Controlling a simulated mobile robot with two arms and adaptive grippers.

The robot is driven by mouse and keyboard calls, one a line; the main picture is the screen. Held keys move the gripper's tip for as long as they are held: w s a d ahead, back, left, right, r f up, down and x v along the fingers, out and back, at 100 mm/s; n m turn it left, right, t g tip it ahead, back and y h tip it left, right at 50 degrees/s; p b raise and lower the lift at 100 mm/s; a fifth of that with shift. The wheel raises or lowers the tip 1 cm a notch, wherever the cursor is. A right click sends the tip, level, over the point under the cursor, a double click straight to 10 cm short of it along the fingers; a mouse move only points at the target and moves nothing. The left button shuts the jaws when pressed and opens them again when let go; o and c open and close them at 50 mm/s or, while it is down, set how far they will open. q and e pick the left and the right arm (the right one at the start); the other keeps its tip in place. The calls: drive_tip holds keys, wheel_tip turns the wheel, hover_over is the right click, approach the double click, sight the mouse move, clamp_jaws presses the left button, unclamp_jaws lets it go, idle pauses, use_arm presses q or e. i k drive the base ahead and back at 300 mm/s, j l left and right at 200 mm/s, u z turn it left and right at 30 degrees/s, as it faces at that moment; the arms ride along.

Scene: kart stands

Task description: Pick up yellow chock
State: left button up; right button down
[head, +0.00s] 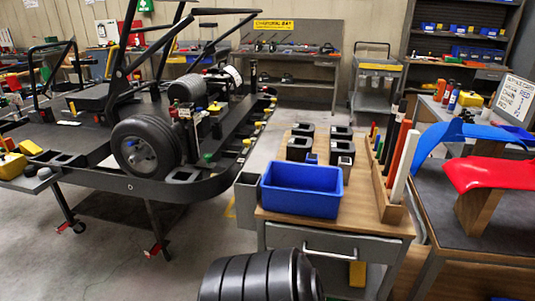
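Neither of my grippers shows in the head view. Several yellow things are in view, and I cannot tell for sure which is the yellow chock. A yellow block (357,274) shows low down beneath the drawer of the wooden-topped cart, partly hidden by the cart. At the far left, a yellow piece (30,147) and a yellow block with a dark top (11,163) sit on a grey side tray. Small yellow pieces also lie along the right edge of the kart stand.
The wooden-topped cart (285,221) carries a blue bin (301,190), several black blocks and a rack of upright tubes. The kart stand (130,186) fills the left. Grey floor (205,232) is clear between stand and cart.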

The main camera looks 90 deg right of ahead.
sight(357, 270)
drive_tip(key=z, duration=3.6)
